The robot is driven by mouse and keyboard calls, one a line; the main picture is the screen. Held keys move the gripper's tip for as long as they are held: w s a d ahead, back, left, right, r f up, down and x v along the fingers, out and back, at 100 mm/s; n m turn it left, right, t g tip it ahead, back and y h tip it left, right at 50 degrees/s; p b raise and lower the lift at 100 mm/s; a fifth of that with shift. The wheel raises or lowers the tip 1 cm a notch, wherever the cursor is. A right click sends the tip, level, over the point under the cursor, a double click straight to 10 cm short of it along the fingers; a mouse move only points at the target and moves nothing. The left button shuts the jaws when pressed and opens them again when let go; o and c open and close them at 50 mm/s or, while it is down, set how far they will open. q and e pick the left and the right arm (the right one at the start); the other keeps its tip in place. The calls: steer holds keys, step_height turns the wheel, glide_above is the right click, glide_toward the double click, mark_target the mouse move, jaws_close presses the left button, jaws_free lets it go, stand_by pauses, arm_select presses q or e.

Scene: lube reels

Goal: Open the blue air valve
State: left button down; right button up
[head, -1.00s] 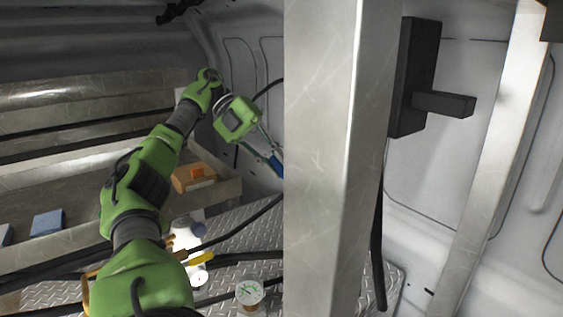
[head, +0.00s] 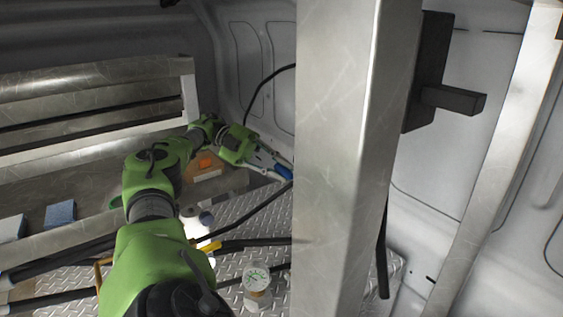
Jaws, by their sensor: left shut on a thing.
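The blue air valve's handle (head: 284,172) shows as a small blue piece at the left edge of the metal post. My left gripper (head: 280,168) reaches from the left, its grey fingers shut on this blue piece. The post hides whatever lies further right, so the valve's body and how far the handle is turned cannot be made out. My right gripper is not in view.
A wide metal post (head: 345,150) stands just right of my left gripper.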

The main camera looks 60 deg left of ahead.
arm_select(q)
steer(key=shift+f, duration=0.1)
stand_by(0.3)
steer(key=c, duration=2)
jaws_free()
